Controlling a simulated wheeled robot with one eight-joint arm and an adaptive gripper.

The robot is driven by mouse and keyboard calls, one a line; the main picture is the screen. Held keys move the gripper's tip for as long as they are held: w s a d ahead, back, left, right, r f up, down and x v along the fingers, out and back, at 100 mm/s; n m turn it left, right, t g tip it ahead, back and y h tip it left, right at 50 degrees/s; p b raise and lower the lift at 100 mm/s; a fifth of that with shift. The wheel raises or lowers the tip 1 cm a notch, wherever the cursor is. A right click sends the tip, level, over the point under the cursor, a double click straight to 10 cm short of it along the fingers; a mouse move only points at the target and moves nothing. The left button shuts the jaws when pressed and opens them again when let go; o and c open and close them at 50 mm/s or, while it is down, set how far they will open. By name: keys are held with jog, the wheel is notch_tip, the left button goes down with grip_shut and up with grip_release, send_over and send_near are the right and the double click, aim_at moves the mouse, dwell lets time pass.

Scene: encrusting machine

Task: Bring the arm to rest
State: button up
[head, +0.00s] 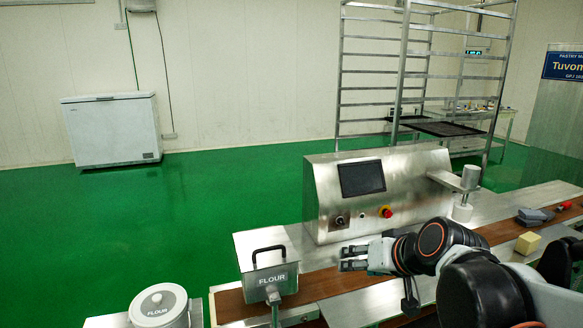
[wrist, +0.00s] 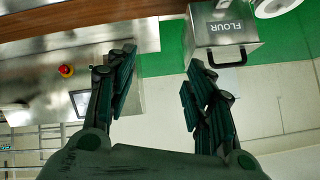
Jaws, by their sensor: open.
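My gripper (head: 345,259) is at the end of my arm, in front of the machine's control panel and right of the flour hopper in the head view. In the wrist view my gripper (wrist: 158,75) has its two dark fingers spread wide with nothing between them. It is open and empty, apart from the machine and the hopper as far as I can tell. My arm is bent and reaches in from the lower right of the head view.
The steel control box (head: 420,178) with a red button (head: 386,212) stands just behind my gripper. The flour hopper (head: 270,278) and a round flour container (head: 160,306) are left. A brown conveyor belt (head: 345,281) runs below. A grey scoop-like item (head: 533,215) and a yellowish block (head: 527,243) lie right.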

jog(key=s+d+f+g+h, duration=0.1)
jog(key=s+d+f, duration=0.1)
jog(key=s, duration=0.6)
jog(key=s+d+f+g+h, duration=0.1)
jog(key=s+d+f+h, duration=0.1)
jog(key=s, duration=0.7)
jog(key=shift+s+d+f+h, duration=0.15)
jog(key=shift+s+d+h, duration=0.15)
jog(key=shift+d, duration=0.3)
